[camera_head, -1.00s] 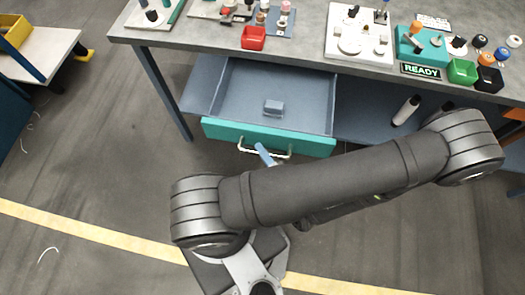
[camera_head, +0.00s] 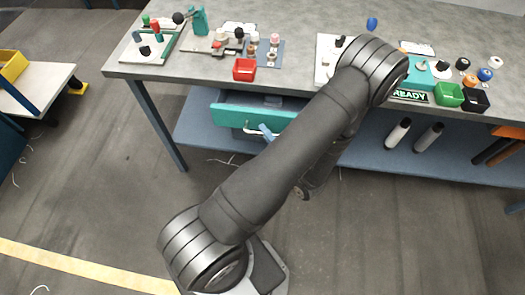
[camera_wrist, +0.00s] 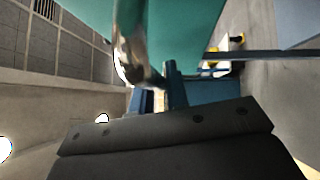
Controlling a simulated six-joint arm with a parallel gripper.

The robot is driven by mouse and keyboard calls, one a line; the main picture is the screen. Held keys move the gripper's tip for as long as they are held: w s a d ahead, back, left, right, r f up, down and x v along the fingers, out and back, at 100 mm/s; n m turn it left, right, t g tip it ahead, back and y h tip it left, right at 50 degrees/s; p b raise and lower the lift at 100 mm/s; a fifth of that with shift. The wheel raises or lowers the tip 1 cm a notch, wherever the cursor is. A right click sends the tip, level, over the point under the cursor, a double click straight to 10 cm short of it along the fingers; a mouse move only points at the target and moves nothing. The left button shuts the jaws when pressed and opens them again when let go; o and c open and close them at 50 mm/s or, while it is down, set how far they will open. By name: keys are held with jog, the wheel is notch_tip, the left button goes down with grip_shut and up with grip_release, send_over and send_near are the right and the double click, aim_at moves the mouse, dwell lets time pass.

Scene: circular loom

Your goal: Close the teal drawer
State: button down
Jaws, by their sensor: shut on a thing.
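The teal drawer (camera_head: 228,114) hangs under the workbench top, its front standing a little forward of the bench edge. A narrow strip of its grey inside shows behind the front, so it is partly open. Its pale metal handle (camera_head: 238,128) is on the front. My gripper (camera_head: 266,131) is at the handle, with its blue fingers showing beside my dark arm. In the wrist view the shiny handle (camera_wrist: 130,45) curves down from the teal front to the blue fingers (camera_wrist: 172,88). My gripper is shut on the handle. The exact contact is partly hidden.
The workbench (camera_head: 300,75) carries a red bin (camera_head: 244,69), a green bin (camera_head: 448,94) and several small parts. A lower blue shelf (camera_head: 365,160) runs beneath, with white-and-black cylinders (camera_head: 398,134). Floor in front is clear.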

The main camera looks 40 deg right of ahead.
aim_at(271, 104)
jog(key=w+d, duration=0.8)
jog(key=shift+w+d+r, duration=0.1)
jog(key=shift+w+d, duration=0.2)
jog(key=shift+d, duration=0.05)
jog(key=c, duration=1.4)
grip_release()
jog(key=shift+s, duration=0.1)
jog(key=s+f, duration=0.2)
jog(key=s, duration=1.5)
jog(key=shift+f, duration=0.25)
jog(key=w, duration=0.5)
jog(key=w+r, duration=0.1)
jog(key=w, duration=0.5)
jog(key=w+r, duration=0.1)
jog(key=w, duration=0.5)
jog(key=shift+w+r, duration=0.1)
jog(key=shift+r, duration=0.05)
